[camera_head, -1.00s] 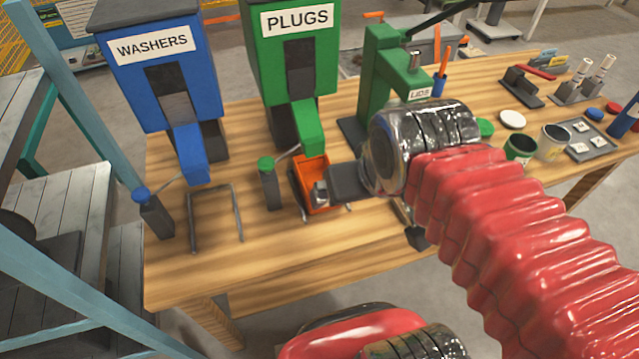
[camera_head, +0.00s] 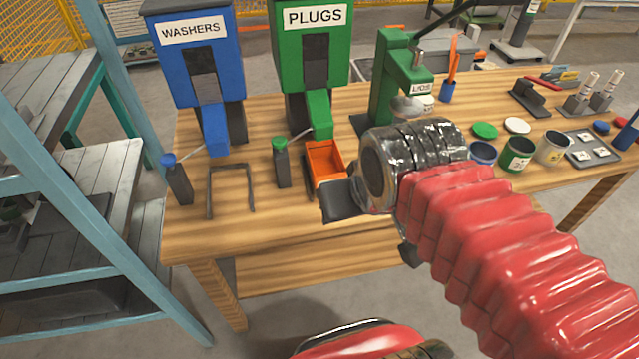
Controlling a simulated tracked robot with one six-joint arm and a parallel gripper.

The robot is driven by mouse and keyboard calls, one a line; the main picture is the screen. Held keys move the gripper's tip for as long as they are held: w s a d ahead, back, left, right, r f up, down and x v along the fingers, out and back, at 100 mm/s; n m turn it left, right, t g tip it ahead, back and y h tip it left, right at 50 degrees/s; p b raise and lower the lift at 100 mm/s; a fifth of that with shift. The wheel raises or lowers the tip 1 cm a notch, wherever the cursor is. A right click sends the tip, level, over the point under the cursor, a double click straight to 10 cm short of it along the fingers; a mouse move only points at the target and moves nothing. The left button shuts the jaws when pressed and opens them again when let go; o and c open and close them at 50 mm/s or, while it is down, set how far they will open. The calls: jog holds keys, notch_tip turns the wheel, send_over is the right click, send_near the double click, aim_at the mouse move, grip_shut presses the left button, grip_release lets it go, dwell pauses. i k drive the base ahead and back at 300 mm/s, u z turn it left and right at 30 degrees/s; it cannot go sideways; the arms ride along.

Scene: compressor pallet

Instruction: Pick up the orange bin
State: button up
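The orange bin (camera_head: 324,163) is a small open box on the wooden table, below the green spout of the PLUGS dispenser (camera_head: 316,60). Its inside looks empty from this angle. My gripper (camera_head: 340,203) is a dark block at the end of the red-sleeved arm. It is in front of the bin's near edge and hides part of it. No part of it shows inside the bin. I cannot tell whether it touches the bin, or whether its fingers are open or shut.
The blue WASHERS dispenser (camera_head: 200,70) stands left, with an empty wire stand (camera_head: 232,170) before it. A green-topped lever post (camera_head: 281,163) is close to the bin's left. A green press (camera_head: 392,85) stands behind my arm. Cups (camera_head: 517,153) and lids (camera_head: 484,130) are right.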

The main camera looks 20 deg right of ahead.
aim_at(325, 162)
jog(key=u, duration=0.45)
jog(key=k, duration=0.95)
jog(key=u, duration=0.9)
jog(key=i, duration=1.25)
jog(key=z, duration=0.45)
